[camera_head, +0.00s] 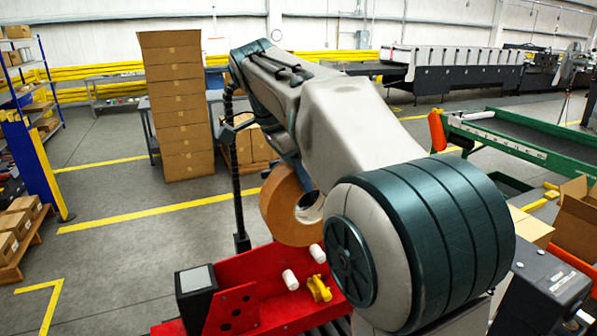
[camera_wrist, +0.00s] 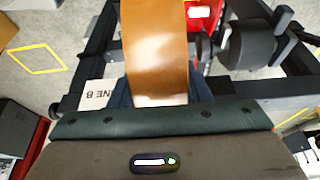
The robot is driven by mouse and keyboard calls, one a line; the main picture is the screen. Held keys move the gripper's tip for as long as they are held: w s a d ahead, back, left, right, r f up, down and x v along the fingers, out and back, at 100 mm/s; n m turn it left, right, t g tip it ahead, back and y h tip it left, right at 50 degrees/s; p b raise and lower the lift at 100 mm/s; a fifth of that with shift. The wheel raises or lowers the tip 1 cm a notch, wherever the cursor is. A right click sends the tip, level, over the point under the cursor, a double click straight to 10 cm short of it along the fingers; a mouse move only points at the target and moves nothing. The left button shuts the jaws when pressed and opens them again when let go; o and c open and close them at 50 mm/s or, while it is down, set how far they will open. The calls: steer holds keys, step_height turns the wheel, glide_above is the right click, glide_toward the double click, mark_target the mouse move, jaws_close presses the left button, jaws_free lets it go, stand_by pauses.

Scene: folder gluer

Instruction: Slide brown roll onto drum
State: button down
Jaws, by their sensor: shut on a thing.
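The brown roll (camera_head: 280,205) is a wide ring of tape standing on edge in the head view, in front of my arm's far end and above the red tray. It fills the upper middle of the wrist view (camera_wrist: 157,45). My gripper (camera_wrist: 160,97) is shut on the brown roll; its dark fingers show on both sides of the roll's near end. The arm hides the gripper in the head view. A dark grey cylinder (camera_wrist: 255,44), perhaps the drum, is right of the roll in the wrist view, apart from it.
A red tray (camera_head: 265,268) below the roll holds two white cylinders (camera_head: 304,267) and a yellow tool (camera_head: 318,288). A black post (camera_head: 239,200) stands left of the roll. Dark frame bars (camera_wrist: 88,60) surround the roll in the wrist view. Stacked boxes (camera_head: 178,105) stand behind.

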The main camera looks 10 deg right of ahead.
steer(key=shift+w+r, duration=0.1)
steer(key=shift+w+a, duration=0.25)
steer(key=shift+w, duration=1.05)
steer(key=shift+w, duration=0.15)
steer(key=shift+w+a, duration=0.2)
steer(key=shift+w, duration=0.75)
steer(key=shift+w+a, duration=0.2)
steer(key=shift+w, duration=0.7)
steer(key=shift+w, duration=0.1)
steer(key=shift+w+a, duration=0.25)
steer(key=shift+w, duration=0.85)
steer(key=shift+w+a, duration=0.2)
steer(key=shift+w, duration=0.9)
